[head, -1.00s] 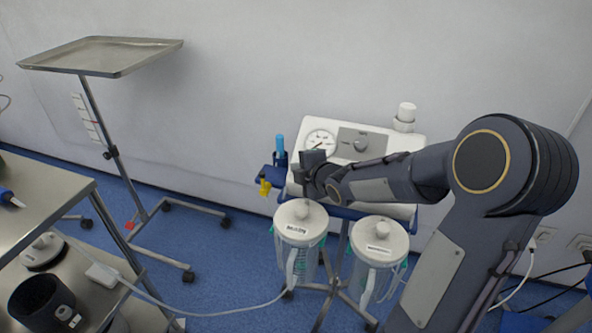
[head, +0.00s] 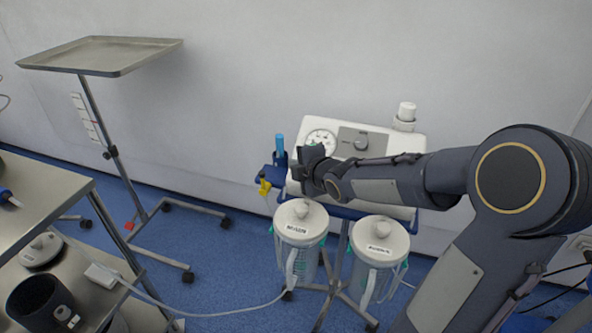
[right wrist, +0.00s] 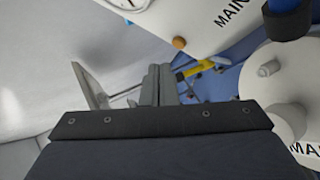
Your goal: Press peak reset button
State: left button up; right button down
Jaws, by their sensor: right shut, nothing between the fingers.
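The white suction unit (head: 385,138) stands by the wall, with a round gauge (head: 318,137) and a grey panel with a knob (head: 361,143). My right gripper (head: 311,157) is in front of the unit's left part, just below the gauge, and its fingers are shut and empty. In the right wrist view the shut fingers (right wrist: 159,82) point toward the wall side, left of a small round orange-brown button (right wrist: 179,42) on a white face marked "MAIN". They look apart from it. No peak reset label is readable, and my arm hides much of the unit's lower front. My left gripper is not in view.
Two lidded canisters, left (head: 300,222) and right (head: 380,242), hang below my right forearm. A blue holder with a yellow piece (head: 265,187) is left of the gripper. A steel tray stand (head: 100,55) and a metal cart (head: 45,200) are further left.

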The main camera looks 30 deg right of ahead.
pick_arm(q)
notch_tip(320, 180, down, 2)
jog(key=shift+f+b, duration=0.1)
jog(key=shift+b, duration=0.9)
pick_arm(e)
jog(key=r, duration=0.1)
jog(key=s+a+r, duration=0.1)
jog(key=r, duration=0.1)
jog(key=shift+s+a+r, duration=0.1)
jog(key=shift+s+a, duration=0.15)
jog(key=shift+a, duration=0.15)
